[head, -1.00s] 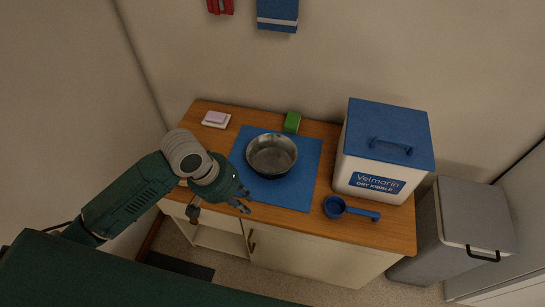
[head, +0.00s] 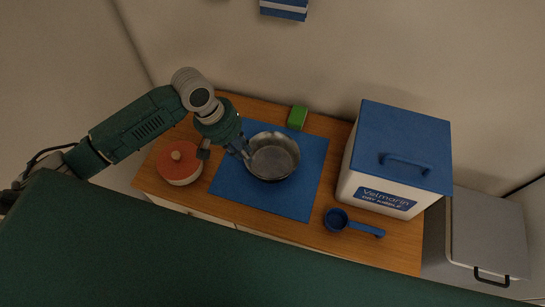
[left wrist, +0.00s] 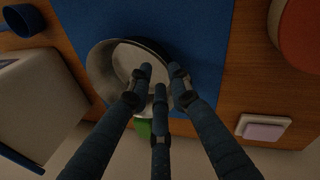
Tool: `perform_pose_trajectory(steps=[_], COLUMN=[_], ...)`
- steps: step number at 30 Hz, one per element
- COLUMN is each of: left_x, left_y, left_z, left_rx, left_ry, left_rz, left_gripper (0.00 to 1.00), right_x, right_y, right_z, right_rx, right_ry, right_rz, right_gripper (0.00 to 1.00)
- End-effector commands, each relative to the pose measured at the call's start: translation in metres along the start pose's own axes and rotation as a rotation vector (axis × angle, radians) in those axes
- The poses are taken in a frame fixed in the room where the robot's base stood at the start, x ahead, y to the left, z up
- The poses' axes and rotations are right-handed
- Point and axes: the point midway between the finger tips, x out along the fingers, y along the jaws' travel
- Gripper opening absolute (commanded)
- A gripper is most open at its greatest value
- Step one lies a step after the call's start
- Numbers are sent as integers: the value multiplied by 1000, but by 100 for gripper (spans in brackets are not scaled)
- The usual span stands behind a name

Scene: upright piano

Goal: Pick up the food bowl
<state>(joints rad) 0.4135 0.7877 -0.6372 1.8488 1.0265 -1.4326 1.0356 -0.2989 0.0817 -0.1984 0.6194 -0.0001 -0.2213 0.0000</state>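The food bowl (head: 274,160) is a round metal bowl, upright on a blue mat (head: 299,203) on the wooden counter. It also shows in the left wrist view (left wrist: 122,62), partly hidden behind my fingers. My left gripper (head: 224,152) is at the bowl's left side, with its fingers spread apart. One finger is out to the left of the bowl, and others are close to its left rim. In the left wrist view the fingertips overlap the bowl's rim; I cannot tell whether they touch it. My right gripper is not in view.
A red-lidded pot (head: 179,163) stands left of the mat. A green block (head: 298,117) is behind the bowl. A blue scoop (head: 338,219) and a kibble bin (head: 396,160) are to the right. A pale soap-like block (left wrist: 263,131) shows in the left wrist view.

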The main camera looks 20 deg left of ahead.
Motion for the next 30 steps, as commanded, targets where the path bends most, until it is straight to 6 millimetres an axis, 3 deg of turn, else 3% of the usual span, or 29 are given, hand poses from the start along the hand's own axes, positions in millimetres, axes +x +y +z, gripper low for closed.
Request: perform_pose_trajectory(steps=[5, 15, 24, 25, 27, 30], left_x=[15, 59, 66, 66, 66, 66], left_y=[0, -3, -4, -4, -4, -4], left_z=[0, -7, -8, -8, -8, -8], left_rx=[1, 2, 3, 3, 2, 2], left_ry=[0, -1, 1, 1, 1, 1], left_rz=[0, -1, -1, -1, -1, -1], left_gripper=[19, 19, 19, 17, 3, 0], right_x=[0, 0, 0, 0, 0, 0], right_y=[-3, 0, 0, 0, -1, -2], right_z=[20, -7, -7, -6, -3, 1], right_rx=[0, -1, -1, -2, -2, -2], right_ry=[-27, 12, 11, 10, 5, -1], right_rz=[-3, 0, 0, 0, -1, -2], right_gripper=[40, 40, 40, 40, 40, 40])
